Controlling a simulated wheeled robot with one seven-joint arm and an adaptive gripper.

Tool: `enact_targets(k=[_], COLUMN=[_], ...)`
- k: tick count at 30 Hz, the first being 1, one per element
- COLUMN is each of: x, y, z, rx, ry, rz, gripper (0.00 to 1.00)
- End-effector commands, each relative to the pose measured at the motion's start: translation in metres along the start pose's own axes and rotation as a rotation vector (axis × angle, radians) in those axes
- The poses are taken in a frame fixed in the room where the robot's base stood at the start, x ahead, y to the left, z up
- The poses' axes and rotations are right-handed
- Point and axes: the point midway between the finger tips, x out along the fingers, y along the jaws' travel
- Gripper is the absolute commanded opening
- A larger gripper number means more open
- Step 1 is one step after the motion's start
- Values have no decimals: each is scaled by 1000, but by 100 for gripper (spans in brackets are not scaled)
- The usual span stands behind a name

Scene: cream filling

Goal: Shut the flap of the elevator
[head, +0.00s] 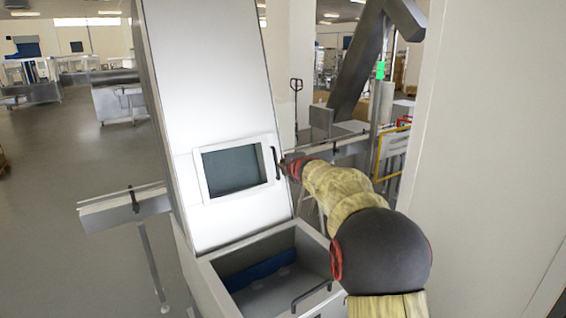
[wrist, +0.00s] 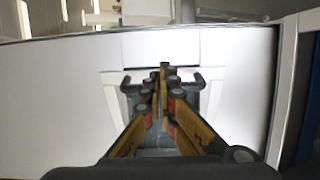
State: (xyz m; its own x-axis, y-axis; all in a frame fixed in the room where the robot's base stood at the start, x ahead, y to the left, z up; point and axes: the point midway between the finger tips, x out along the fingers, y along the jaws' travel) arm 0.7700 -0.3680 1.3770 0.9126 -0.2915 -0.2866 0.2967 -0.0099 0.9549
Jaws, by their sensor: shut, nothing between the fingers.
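The elevator (head: 215,110) is a tall, tilted white housing in the middle of the head view. A framed panel with a dark window (head: 233,168), apparently its flap, sits low on the front face. A black upright handle (head: 276,163) is on the panel's right edge. I cannot tell whether the panel is fully flush. My gripper (head: 283,165) is at this handle, from the right. In the wrist view, my gripper (wrist: 163,72) has its fingers together, in front of a dark handle bar (wrist: 190,78) that shows on both sides of them. Contact is unclear.
An open-topped bin (head: 215,280) with a black handle (head: 312,296) stands below the panel. A white wall (head: 485,150) closes off the right side. A grey rail (head: 120,205) juts out left of the elevator. Open floor (head: 60,170) lies farther left.

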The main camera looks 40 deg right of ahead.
Motion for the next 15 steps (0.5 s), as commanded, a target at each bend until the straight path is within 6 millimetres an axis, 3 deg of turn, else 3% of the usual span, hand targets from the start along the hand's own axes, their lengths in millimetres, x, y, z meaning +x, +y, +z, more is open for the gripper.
enact_targets(k=[15], x=[73], y=[3], z=[12], rx=[-1], ry=[196], rz=[-4], gripper=[0])
